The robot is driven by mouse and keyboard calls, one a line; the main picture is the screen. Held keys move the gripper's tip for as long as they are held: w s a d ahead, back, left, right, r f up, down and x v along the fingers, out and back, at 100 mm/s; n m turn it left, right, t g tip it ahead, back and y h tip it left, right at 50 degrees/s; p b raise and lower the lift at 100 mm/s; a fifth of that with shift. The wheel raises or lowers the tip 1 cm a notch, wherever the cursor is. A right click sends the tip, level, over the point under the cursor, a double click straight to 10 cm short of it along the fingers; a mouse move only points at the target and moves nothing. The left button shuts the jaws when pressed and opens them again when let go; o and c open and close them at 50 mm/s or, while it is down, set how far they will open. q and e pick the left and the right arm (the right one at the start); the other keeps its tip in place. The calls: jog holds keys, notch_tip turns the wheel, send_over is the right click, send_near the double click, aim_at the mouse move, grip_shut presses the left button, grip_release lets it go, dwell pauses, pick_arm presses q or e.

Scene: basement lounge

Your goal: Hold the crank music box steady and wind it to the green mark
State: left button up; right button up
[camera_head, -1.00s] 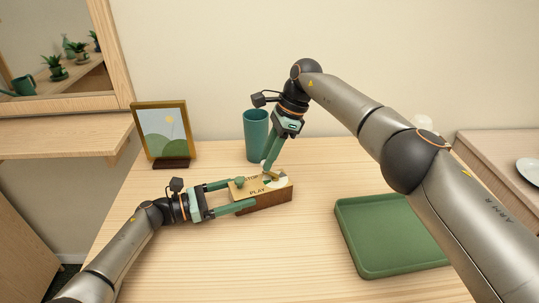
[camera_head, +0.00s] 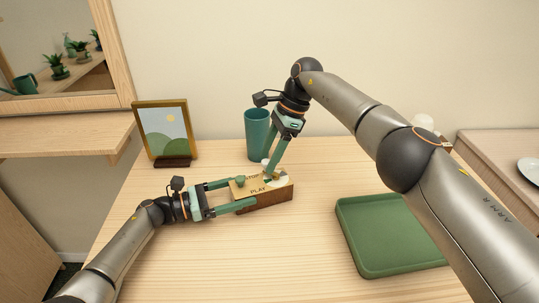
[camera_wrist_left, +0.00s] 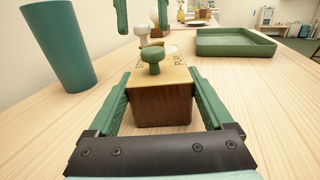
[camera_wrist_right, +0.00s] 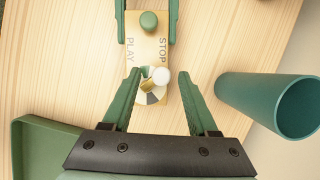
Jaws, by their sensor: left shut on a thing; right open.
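The music box (camera_head: 268,196) is a wooden block with a yellow top lettered STOP and PLAY, standing on the table. A green knob (camera_wrist_left: 152,57) rises from its top at one end. At the other end a white crank knob (camera_wrist_right: 160,77) stands over a round dial with a green sector (camera_wrist_right: 146,72), beside which the knob sits. My left gripper (camera_head: 245,193) is shut on the box, one finger along each side. My right gripper (camera_wrist_right: 162,80) points down at the dial, open, its fingers on either side of the white knob and apart from it.
A teal cup (camera_head: 257,135) stands just behind the box. A green tray (camera_head: 390,268) lies to the right, under my right arm. A framed picture (camera_head: 166,135) stands at the back left. The table front is clear.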

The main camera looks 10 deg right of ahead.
dwell(0.3)
